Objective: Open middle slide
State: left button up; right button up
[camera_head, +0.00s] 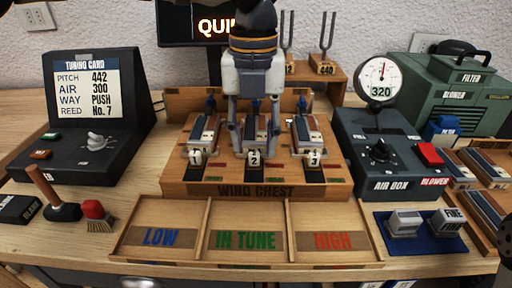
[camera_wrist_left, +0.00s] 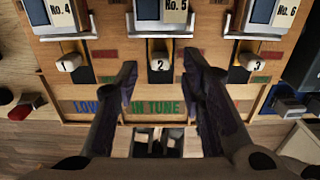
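The wind chest (camera_head: 256,191) stands at mid-table with three slides, their white knobs numbered 1 (camera_head: 196,157), 2 (camera_head: 254,158) and 3 (camera_head: 314,158). The middle knob 2 also shows in the left wrist view (camera_wrist_left: 159,64), below the block marked No. 5 (camera_wrist_left: 175,14). My left gripper (camera_head: 256,152) points down over the middle slide, open, one finger on each side of knob 2. In the left wrist view its fingertips (camera_wrist_left: 160,68) are spread wide of the knob; contact is not visible. My right gripper is not recognisable in either view.
A tray (camera_head: 287,231) marked LOW, IN TUNE and HIGH lies in front of the chest. The tuning card stand (camera_head: 90,130) is at left, the air box (camera_head: 390,150) with gauge (camera_head: 379,80) at right. Tuning forks (camera_head: 326,43) stand behind. Knobs 1 and 3 flank the gripper.

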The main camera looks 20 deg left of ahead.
aim_at(255, 160)
pick_arm(q)
jog(key=shift+f, duration=1.4)
grip_shut()
